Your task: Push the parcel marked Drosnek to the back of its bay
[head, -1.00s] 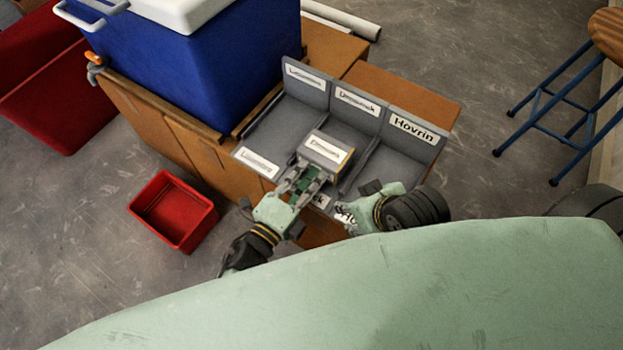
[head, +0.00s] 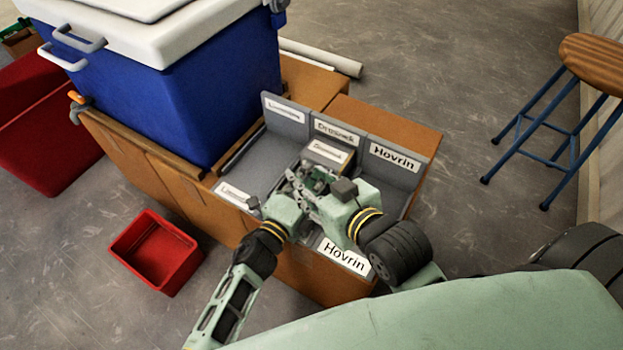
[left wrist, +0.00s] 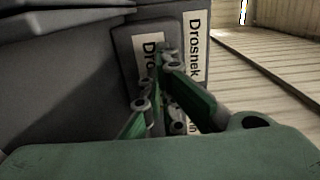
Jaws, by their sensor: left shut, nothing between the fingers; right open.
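The parcel (head: 328,150), a grey box with a white label, sits in the middle bay close to its back panel (head: 351,131), marked Drosnek. I cannot tell whether they touch. In the left wrist view the parcel (left wrist: 126,42) shows a label reading "Dro", the rest covered by my fingers; the Drosnek panel label (left wrist: 195,45) is beside it. My left gripper (head: 312,172) is shut and empty, its tips at the parcel's front face; contact is unclear. My right gripper (head: 312,205) is open and empty, just in front of the bays, close beside the left one.
The left bay (head: 270,158) and the Hovrin bay (head: 388,182) look empty. Low dividers flank the middle bay. A blue tank with a white lid (head: 220,90) stands left of the bays. A red bin (head: 155,250) and a stool (head: 590,60) stand on the floor.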

